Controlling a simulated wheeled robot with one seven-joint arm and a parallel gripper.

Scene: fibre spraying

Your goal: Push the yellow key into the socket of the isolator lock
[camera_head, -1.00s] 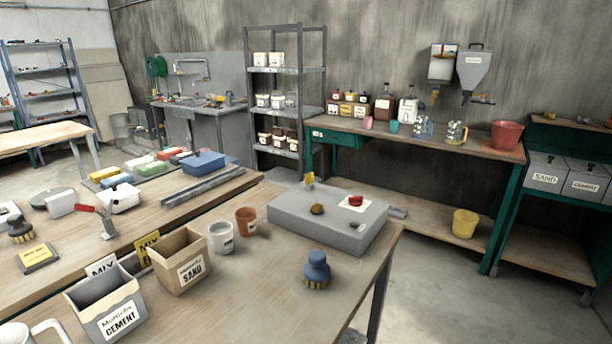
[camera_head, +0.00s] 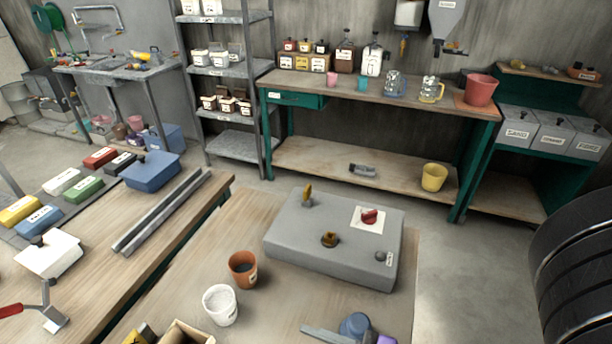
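The yellow key (camera_head: 307,193) stands upright near the back left corner of the grey box (camera_head: 290,250) on the near bench. Its lower end meets a small dark base; how deep it sits is too small to tell. A round brass fitting (camera_head: 330,240) is on the box's top, in front and to the right of the key. A red knob (camera_head: 369,216) sits on a white plate to the right. I cannot tell for certain which fitting is the isolator lock's socket. A grey bar and a purple piece at the bottom edge seem part of my gripper; its fingertips are not clear.
A blue-topped brush (camera_head: 357,326) is beside the grey bar. An orange cup (camera_head: 243,268) and a white cup (camera_head: 221,304) stand left of the box. My black ribbed arm part fills the right edge. Bench space right of the box is clear.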

